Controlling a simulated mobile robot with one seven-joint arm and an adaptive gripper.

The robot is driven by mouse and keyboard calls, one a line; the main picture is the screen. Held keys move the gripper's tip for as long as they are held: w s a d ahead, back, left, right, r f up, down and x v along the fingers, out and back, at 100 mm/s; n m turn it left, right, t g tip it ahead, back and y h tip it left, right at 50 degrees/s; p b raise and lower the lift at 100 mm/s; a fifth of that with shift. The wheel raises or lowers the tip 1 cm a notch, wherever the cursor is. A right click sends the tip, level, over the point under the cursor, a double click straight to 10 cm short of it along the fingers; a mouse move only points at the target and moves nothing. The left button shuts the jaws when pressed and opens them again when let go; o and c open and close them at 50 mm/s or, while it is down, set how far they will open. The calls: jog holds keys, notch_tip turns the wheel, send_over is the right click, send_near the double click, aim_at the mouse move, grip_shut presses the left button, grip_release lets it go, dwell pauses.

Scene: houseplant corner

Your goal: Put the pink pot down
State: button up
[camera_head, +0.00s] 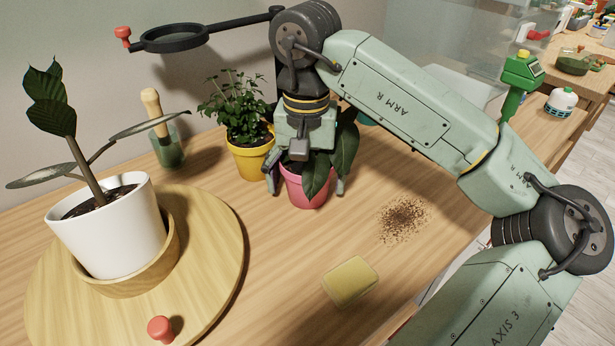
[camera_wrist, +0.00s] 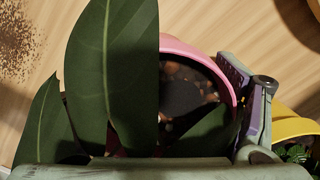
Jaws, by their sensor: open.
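The pink pot (camera_head: 304,192) stands upright on the wooden table, with large dark green leaves and soil in it. My gripper (camera_head: 306,181) is above and around it, open, with one finger on each side of the pot. In the wrist view the pot's pink rim (camera_wrist: 205,60) shows around dark soil with pebbles. One finger (camera_wrist: 250,105) is beside the rim there; I cannot tell whether it touches. Leaves (camera_wrist: 112,75) hide the other side of the pot and the other finger.
A yellow pot (camera_head: 250,160) with a bushy plant stands close left of the pink pot. Spilled soil (camera_head: 403,218) and a yellow sponge (camera_head: 351,281) lie to the right and front. A white pot (camera_head: 112,232) stands on a round wooden board (camera_head: 215,275). A glass (camera_head: 168,150) stands behind.

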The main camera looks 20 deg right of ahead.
jog(key=shift+c, duration=0.2)
jog(key=c, duration=1.3)
